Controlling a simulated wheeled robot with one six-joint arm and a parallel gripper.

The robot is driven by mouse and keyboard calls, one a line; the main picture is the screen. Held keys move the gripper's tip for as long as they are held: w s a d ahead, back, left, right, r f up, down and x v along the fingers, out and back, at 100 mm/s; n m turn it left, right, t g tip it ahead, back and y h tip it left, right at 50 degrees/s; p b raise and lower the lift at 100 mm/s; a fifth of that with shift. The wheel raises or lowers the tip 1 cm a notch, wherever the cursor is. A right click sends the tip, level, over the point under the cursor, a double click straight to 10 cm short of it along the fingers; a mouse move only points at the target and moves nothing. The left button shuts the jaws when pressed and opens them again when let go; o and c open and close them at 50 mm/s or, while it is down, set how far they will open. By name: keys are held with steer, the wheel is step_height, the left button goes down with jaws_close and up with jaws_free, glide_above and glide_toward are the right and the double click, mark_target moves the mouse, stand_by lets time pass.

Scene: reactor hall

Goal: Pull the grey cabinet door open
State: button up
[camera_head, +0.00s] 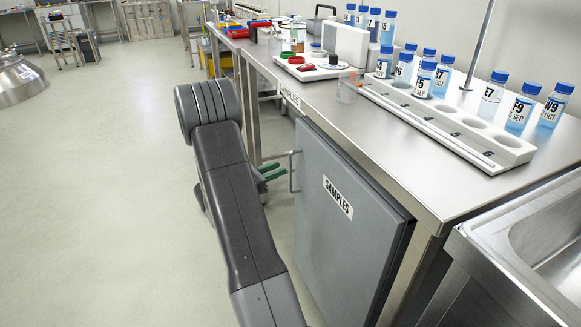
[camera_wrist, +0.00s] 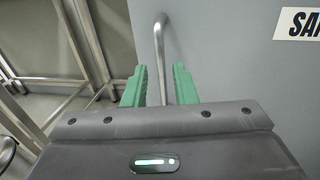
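The grey cabinet door (camera_head: 335,245) is under the steel bench and carries a white SAMPLES label (camera_head: 338,197). It also fills the right of the wrist view (camera_wrist: 230,60). I see no clear gap at its edge. Its upright metal bar handle (camera_head: 292,172) is on the door's left side. In the wrist view the handle (camera_wrist: 159,45) runs down between the two green fingers of my gripper (camera_wrist: 159,75). The fingers are apart, with room on both sides of the bar. In the head view my gripper (camera_head: 277,170) is partly hidden behind my arm.
The bench top (camera_head: 420,180) holds a white rack (camera_head: 450,130) with several blue-capped bottles. A steel sink (camera_head: 540,240) stands at the right. Bench legs (camera_wrist: 85,45) are left of the door. The floor (camera_head: 100,190) to the left is clear.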

steer(key=b+x, duration=0.1)
steer(key=x, duration=0.5)
steer(key=shift+c, duration=0.3)
jaws_close()
